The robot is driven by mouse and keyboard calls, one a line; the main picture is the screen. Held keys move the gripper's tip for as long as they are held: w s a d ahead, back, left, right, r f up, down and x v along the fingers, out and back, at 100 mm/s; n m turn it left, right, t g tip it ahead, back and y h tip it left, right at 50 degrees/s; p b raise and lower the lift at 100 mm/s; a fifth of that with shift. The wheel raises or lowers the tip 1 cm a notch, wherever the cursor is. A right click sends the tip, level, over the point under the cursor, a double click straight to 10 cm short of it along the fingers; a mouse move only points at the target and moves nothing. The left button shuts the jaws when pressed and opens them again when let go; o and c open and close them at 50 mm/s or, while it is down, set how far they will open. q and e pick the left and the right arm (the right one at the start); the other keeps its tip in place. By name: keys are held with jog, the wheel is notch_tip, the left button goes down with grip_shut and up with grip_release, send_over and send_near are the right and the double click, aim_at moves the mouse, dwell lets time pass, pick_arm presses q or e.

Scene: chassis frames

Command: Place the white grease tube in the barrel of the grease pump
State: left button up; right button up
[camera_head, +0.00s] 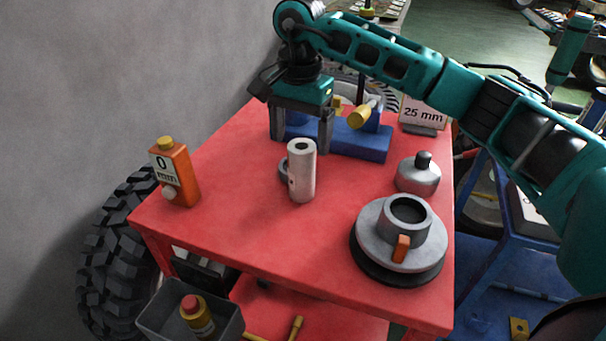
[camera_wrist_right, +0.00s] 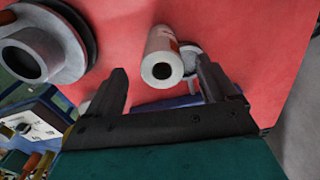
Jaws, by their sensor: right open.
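The white grease tube (camera_head: 302,177) stands upright on the red table, with a dark round opening in its top. It also shows in the right wrist view (camera_wrist_right: 166,50), between and beyond the fingers. The grease pump (camera_head: 371,225) stands at the table's front right, a round grey base with an open, empty-looking barrel (camera_head: 424,238) and an orange part on its side. It shows at the upper left in the right wrist view (camera_wrist_right: 70,48). My right gripper (camera_head: 302,143) points down, open and empty, behind and above the tube. My left gripper is out of view.
A blue vise-like block (camera_head: 365,145) with a yellow end lies behind the tube. A grey ring (camera_head: 284,170) is close beside the tube. A grey knobbed pot (camera_head: 418,177) stands behind the pump. An orange can (camera_head: 182,180) stands at left. The table's (camera_head: 245,235) front middle is clear.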

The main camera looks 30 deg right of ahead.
aim_at(301, 155)
jog(key=f, duration=0.5)
jog(key=shift+w+d+f, duration=0.15)
jog(key=shift+w+f, duration=0.05)
jog(key=shift+f, duration=0.2)
jog(key=shift+c, duration=0.7)
jog(key=c, duration=1.3)
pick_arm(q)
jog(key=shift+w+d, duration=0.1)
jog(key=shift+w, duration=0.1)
pick_arm(e)
jog(key=shift+o, duration=0.2)
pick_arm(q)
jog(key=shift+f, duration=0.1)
pick_arm(e)
jog(key=shift+r, duration=0.15)
